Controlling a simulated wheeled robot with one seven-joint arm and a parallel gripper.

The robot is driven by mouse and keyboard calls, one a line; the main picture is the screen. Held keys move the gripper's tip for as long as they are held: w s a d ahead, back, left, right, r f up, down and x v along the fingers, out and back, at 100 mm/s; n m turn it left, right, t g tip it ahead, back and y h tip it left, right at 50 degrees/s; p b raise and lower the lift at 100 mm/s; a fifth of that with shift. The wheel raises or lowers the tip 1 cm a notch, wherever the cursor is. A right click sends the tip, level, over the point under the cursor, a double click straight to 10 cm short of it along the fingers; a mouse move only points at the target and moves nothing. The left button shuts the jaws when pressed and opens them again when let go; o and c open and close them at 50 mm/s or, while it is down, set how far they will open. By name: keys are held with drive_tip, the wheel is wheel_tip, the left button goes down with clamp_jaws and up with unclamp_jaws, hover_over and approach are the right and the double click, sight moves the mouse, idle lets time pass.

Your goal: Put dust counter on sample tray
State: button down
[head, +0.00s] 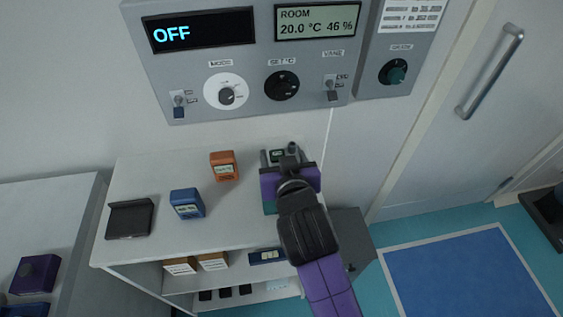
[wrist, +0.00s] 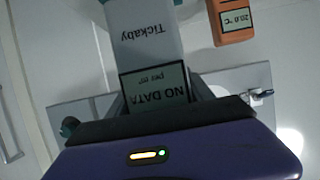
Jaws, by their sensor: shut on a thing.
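The dust counter (head: 277,155) is a pale grey box with a small display. In the wrist view the dust counter (wrist: 150,45) has a "Tickaby" label, a "NO DATA" screen and teal at its far end. My gripper (head: 288,175) is shut on it at the right end of the white shelf unit's top; whether the counter touches the top cannot be told. The gripper hides much of it in the head view. A dark, flat, tray-like thing (head: 130,218) lies at the left end of the same top; I cannot tell whether it is the sample tray.
An orange device (head: 224,166) and a blue device (head: 187,203) stand on the shelf unit's top (head: 150,175) between the dark thing and my gripper. A grey control panel (head: 245,65) hangs on the wall above. A blue mat (head: 460,280) lies right.

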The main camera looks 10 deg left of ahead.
drive_tip(key=shift+f, duration=1.35)
drive_tip(key=shift+f, duration=0.15)
drive_tip(key=shift+c, duration=2)
unclamp_jaws()
drive_tip(key=shift+f, duration=0.1)
